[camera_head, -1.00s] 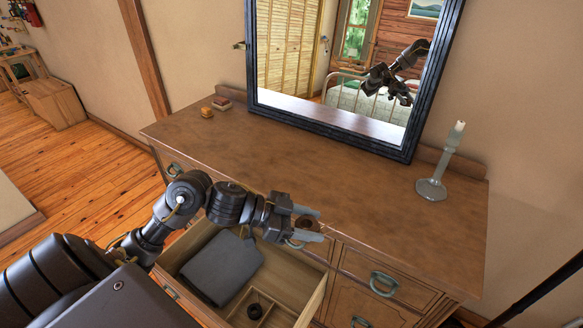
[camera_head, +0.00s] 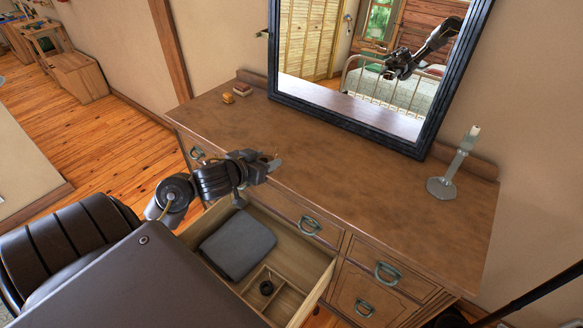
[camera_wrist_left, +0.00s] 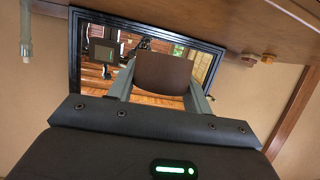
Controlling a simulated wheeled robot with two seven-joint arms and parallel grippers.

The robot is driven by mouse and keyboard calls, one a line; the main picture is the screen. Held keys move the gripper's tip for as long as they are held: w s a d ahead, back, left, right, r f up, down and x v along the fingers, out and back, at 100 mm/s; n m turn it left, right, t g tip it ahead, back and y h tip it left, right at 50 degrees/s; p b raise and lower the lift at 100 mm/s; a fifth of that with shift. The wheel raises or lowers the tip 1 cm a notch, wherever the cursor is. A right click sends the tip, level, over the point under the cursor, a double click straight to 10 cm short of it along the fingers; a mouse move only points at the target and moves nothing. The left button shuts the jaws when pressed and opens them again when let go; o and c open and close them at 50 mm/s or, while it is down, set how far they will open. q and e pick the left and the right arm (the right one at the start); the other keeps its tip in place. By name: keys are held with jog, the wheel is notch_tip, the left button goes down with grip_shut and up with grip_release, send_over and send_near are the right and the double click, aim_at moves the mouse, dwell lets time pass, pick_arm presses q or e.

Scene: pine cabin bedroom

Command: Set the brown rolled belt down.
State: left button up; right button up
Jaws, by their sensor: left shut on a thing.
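The brown rolled belt (camera_wrist_left: 163,75) shows in the left wrist view between the two grey fingers of my left gripper (camera_wrist_left: 160,88). The fingers are shut on it. In the head view my left gripper (camera_head: 273,163) is above the dresser's front edge, over the back of the open drawer, and the belt is mostly hidden there. The dresser (camera_head: 330,165) has a broad brown top. The open drawer (camera_head: 321,280) holds a folded dark grey cloth (camera_head: 238,244) and a small dark round thing (camera_head: 266,287) in a divided compartment. My right gripper is not in view.
A dark-framed mirror (camera_head: 425,125) stands at the back of the dresser and reflects an arm of mine. A glass candlestick (camera_head: 443,186) stands at right. The middle of the top is clear.

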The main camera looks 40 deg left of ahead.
pick_arm(q)
jog(key=a+x, duration=0.1)
jog(key=x, duration=0.7)
send_over(289, 170)
jog(key=f, duration=0.3)
jog(key=s+f+b, duration=0.1)
jog(key=f, duration=0.1)
jog(key=shift+d+f, duration=0.1)
jog(key=shift+f, duration=0.15)
jog(key=shift+w+f+p, duration=0.3)
jog(key=shift+f+p, duration=0.2)
jog(key=shift+f, duration=0.2)
jog(key=shift+w+f+p, duration=0.3)
jog(key=shift+f+p, duration=0.2)
jog(key=shift+f, duration=0.7)
